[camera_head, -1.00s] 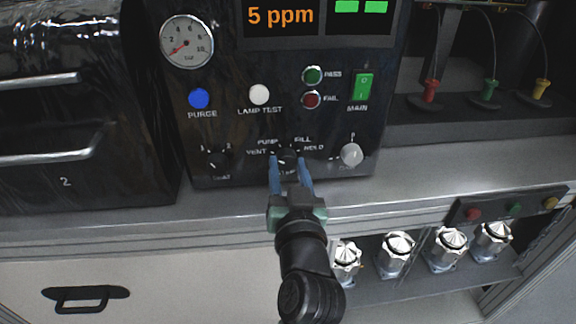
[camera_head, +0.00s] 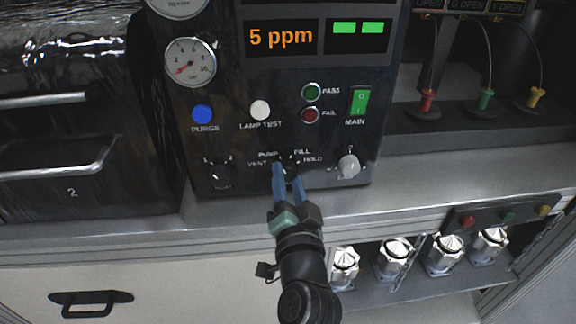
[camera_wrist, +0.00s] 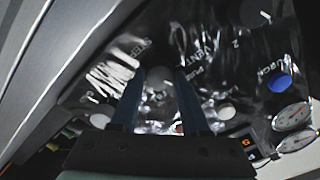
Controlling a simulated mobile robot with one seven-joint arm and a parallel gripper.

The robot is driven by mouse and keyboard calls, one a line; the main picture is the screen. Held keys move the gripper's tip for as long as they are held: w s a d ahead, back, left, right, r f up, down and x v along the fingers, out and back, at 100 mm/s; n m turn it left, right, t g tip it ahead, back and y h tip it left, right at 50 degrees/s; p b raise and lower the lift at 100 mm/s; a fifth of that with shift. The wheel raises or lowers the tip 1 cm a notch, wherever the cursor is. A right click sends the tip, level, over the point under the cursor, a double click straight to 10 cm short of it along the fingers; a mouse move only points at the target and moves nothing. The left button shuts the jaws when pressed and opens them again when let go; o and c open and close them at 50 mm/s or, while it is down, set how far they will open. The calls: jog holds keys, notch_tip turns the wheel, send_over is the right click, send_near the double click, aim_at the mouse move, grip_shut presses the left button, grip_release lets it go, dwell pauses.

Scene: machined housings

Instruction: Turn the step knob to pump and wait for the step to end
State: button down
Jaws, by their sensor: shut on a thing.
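The step knob (camera_head: 287,168) is a small dark knob low on the black panel, with VENT, PUMP, FILL and HOLD printed around it. My gripper (camera_head: 286,171) reaches up to it from below, its two blue fingers on either side of the knob and shut on it. The fingers hide most of the knob, so I cannot read which word its pointer faces. In the wrist view the two fingers (camera_wrist: 160,100) point at the glossy panel, with the PUMP and VENT lettering just right of them.
The display (camera_head: 282,38) reads 5 ppm, beside two green bars (camera_head: 358,27). The green MAIN switch (camera_head: 360,101), blue PURGE button (camera_head: 202,113) and white LAMP TEST button (camera_head: 260,110) sit above. A dark knob (camera_head: 220,174) and a pale knob (camera_head: 348,166) flank the step knob.

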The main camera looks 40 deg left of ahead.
dwell(0.4)
jog(key=shift+c, duration=2)
grip_release()
jog(key=b+v, duration=0.3)
jog(key=v, duration=1)
